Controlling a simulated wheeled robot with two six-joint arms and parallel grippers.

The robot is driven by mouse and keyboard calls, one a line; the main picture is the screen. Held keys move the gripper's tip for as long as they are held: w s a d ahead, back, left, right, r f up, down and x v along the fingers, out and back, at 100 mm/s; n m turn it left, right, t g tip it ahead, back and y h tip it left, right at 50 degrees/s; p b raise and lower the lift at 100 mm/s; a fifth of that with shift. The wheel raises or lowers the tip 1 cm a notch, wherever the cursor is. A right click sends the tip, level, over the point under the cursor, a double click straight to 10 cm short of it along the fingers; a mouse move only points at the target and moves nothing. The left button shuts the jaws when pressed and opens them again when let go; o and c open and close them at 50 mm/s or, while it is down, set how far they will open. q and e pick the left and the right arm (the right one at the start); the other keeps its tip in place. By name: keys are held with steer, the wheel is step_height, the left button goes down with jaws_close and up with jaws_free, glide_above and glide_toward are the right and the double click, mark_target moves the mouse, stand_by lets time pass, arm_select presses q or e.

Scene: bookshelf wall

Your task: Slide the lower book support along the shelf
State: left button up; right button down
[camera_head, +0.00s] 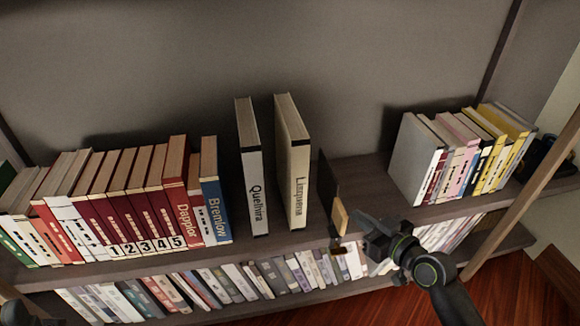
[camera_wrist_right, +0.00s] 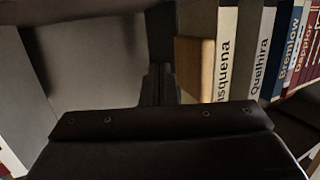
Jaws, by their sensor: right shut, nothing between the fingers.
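The book support, a thin dark upright plate (camera_head: 328,188) with a tan block (camera_head: 341,216) at its front edge, stands on the shelf just right of the cream Linquena book (camera_head: 293,165). In the right wrist view the tan block (camera_wrist_right: 194,68) and dark plate (camera_wrist_right: 160,45) are beside that book. My right gripper (camera_head: 352,228) is shut and empty, in front of the shelf edge close to the right side of the block. Its fingers (camera_wrist_right: 158,85) show dark in the wrist view; whether they touch the plate I cannot tell.
The Quelhira book (camera_head: 251,170) stands left of Linquena, with a gap before the blue Bremlow book (camera_head: 214,195) and its row. A wide bare stretch of shelf (camera_head: 365,180) lies between the support and the right-hand books (camera_head: 415,160). A lower shelf holds more books (camera_head: 260,280).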

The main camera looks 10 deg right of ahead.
steer(key=shift+a, duration=3.6)
steer(key=a, duration=0.6)
steer(key=shift+a, duration=0.4)
